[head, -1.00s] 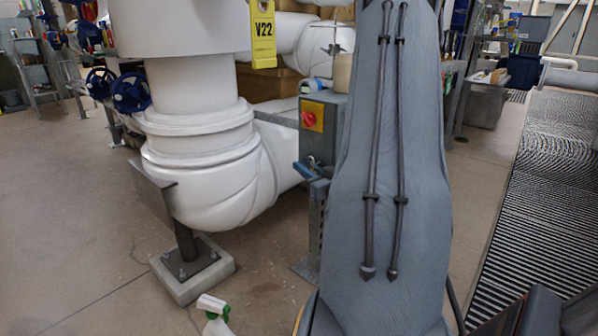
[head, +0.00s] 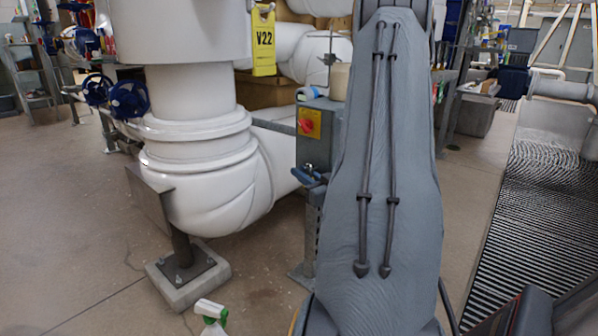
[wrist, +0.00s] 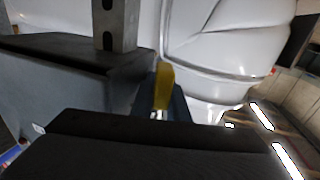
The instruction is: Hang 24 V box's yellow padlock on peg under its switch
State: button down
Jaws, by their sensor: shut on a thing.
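My gripper (wrist: 163,105) is shut on a yellow padlock (wrist: 164,86), held between its dark fingers in the wrist view. A small bright metal bit shows at the padlock's lower end; the rest is hidden by the fingers. The grey switch box (head: 320,140) stands left of my arm in the head view, with a red switch (head: 306,125) on a yellow plate. A blue part shows just below the box front; I cannot tell whether it is my gripper. In the wrist view the box (wrist: 50,95) is close on the left. I cannot make out the peg.
A large white pipe (head: 200,170) stands left of the box, with a yellow V22 tag (head: 263,40) above. A slotted post (head: 308,240) carries the box. A spray bottle (head: 211,314) is on the floor. Floor grating (head: 530,210) lies at right.

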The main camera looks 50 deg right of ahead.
jog(key=shift+s+d+f+g, duration=0.1)
jog(key=shift+d+f+g, duration=0.2)
jog(key=shift+d+f, duration=0.35)
jog(key=c, duration=1.7)
grip_release()
jog(key=shift+c, duration=0.2)
jog(key=shift+a, duration=0.1)
jog(key=s+p, duration=0.1)
jog(key=s+f+p, duration=0.1)
jog(key=s, duration=0.1)
jog(key=shift+s+m, duration=0.3)
jog(key=shift+o, duration=0.5)
jog(key=s+r, duration=0.1)
jog(key=s+a+p, duration=0.1)
jog(key=shift+s+a+r, duration=0.1)
jog(key=shift+s+r, duration=0.25)
jog(key=shift+s, duration=0.05)
jog(key=shift+s+a+r+p, duration=0.15)
jog(key=shift+s+a+p, duration=0.15)
jog(key=shift+s+a, duration=0.3)
jog(key=shift+a, duration=0.1)
